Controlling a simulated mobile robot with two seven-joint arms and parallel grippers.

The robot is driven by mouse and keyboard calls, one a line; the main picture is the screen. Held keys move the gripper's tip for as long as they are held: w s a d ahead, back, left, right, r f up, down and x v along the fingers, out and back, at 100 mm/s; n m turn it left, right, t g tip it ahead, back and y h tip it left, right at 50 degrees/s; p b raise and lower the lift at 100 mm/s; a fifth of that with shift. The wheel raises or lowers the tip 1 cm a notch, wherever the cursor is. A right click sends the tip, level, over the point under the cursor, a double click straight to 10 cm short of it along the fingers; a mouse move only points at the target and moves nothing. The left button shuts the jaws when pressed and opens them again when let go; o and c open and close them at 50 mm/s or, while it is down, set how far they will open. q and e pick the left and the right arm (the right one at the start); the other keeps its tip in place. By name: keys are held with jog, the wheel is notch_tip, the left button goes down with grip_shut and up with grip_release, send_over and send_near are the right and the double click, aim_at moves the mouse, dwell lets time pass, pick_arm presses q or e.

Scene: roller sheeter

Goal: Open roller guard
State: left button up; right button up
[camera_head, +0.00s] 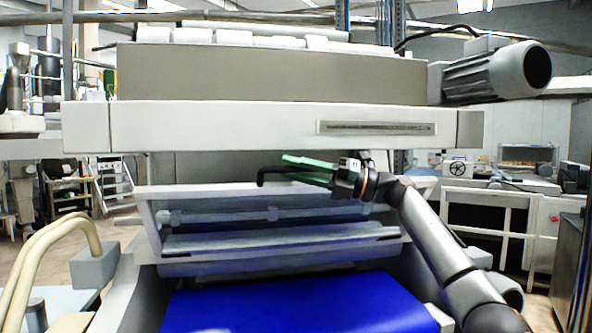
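The roller guard (290,188) is a pale grey slanted frame across the front of the sheeter, above the blue belt (290,306). A roller or bar (220,215) shows behind it. A thin black bent handle (263,176) stands out to the left near the guard's top edge. My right gripper (291,168) comes in from the right at that edge. Its two green fingers are spread, one above and one below the black bar; contact with it cannot be made out. My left gripper is out of view.
The sheeter's wide white beam (215,127) runs close above my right gripper. A grey motor (498,74) sticks out at the upper right. Curved beige tubes (40,255) stand at the left. The belt is bare.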

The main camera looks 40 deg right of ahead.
jog(key=shift+o, duration=1.3)
jog(key=b+v, duration=0.3)
jog(key=v, duration=0.9)
jog(key=shift+s+d, duration=0.2)
jog(key=shift+f, duration=0.1)
